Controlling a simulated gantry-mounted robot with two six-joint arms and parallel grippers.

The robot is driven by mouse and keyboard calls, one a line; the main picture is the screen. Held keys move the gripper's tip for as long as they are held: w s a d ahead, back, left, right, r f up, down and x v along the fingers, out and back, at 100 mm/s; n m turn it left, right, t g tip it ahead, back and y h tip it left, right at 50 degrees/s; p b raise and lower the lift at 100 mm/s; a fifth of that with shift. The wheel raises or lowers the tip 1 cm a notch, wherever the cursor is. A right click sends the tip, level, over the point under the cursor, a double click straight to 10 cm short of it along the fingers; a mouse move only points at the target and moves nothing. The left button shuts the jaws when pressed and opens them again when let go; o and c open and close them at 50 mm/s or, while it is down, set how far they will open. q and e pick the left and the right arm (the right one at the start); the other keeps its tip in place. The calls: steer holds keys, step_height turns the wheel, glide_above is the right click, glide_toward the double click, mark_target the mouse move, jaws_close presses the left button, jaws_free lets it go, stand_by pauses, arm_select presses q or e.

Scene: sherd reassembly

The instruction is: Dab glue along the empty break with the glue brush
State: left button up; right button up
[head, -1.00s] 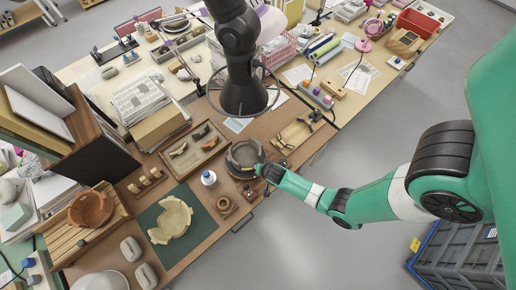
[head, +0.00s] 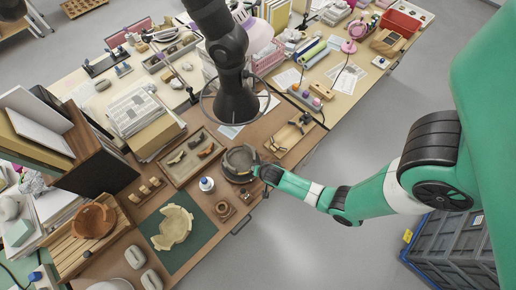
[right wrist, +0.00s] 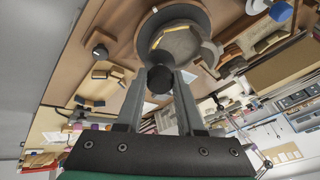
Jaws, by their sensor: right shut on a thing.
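My right gripper (head: 263,172) is at the near right edge of a round dark grey bowl-like holder (head: 228,168). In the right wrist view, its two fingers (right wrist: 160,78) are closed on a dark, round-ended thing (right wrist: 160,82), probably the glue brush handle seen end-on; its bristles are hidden. Beyond it lies the round holder (right wrist: 203,18) with a pale, angular-edged piece (right wrist: 180,42) inside. Whether the brush touches that edge cannot be told. A cream broken vessel (head: 172,230) with a jagged rim lies on a green mat (head: 203,232). My left gripper is not in view.
A white bottle with a blue cap (head: 206,184) stands left of the holder. A tray (head: 170,173) of sherds lies behind it. A small brown ring-like pot (head: 224,209) is nearby. A dark jointed post with a ring (head: 236,95) hangs over the bench.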

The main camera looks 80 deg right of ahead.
steer(key=shift+s+a+r+p, duration=0.15)
steer(key=shift+r+p, duration=0.6)
steer(key=shift+r, duration=0.15)
steer(key=shift+s+a+r+p, duration=0.1)
steer(key=shift+a+r+p, duration=0.05)
steer(key=shift+r+p, duration=0.65)
steer(key=shift+r, duration=0.1)
steer(key=shift+s, duration=0.1)
